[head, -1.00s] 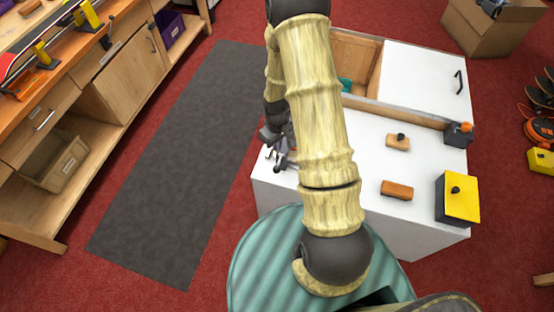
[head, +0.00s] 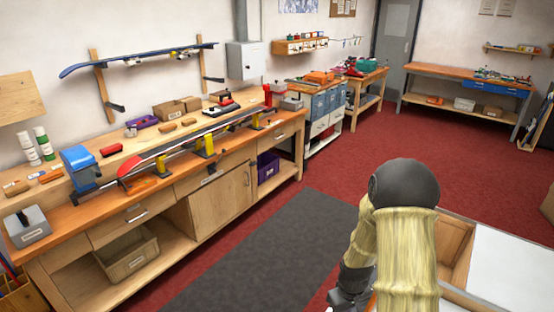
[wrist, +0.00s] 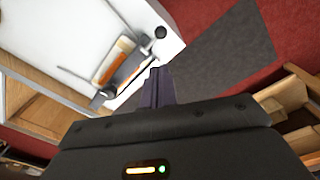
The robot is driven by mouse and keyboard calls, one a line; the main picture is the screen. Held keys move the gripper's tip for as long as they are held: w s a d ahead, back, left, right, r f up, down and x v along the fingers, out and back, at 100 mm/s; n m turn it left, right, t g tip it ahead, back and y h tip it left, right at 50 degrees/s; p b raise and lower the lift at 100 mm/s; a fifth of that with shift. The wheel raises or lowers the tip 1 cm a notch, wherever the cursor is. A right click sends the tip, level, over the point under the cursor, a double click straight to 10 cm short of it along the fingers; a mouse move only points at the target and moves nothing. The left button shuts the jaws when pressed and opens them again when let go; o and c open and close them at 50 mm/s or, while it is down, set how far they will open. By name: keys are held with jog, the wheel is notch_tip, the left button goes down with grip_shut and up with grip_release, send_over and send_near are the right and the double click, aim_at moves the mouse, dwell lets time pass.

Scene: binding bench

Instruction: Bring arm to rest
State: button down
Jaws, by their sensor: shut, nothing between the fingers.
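My arm (head: 408,240) stands at the lower right of the head view, folded, with its dark rounded joint at the top. My gripper (wrist: 160,87) shows in the wrist view as dark fingers pressed together, with nothing between them. Its tips point toward the edge of a white-topped cabinet (wrist: 50,28). A tool with a grey body, an orange strip and a black knob (wrist: 125,68) lies on that white top, close to the fingertips. I cannot tell whether the fingers touch it. In the head view only a bit of the gripper shows at the bottom edge, partly cut off.
A long wooden workbench (head: 90,208) with a ski runs along the left wall. A dark grey mat (head: 262,262) lies on the red carpet (head: 345,165) before it. The white-topped cabinet is at the lower right (head: 508,262). Another bench (head: 425,83) stands at the back.

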jog(key=s+a+r+m+t, duration=0.1)
jog(key=s+a+r, duration=0.1)
jog(key=s+r, duration=0.3)
jog(key=s+a+r+m+t, duration=0.1)
jog(key=s+r, duration=0.5)
jog(key=r, duration=0.8)
jog(key=shift+a+m, duration=0.8)
jog(key=shift+a, duration=0.2)
dwell(0.6)
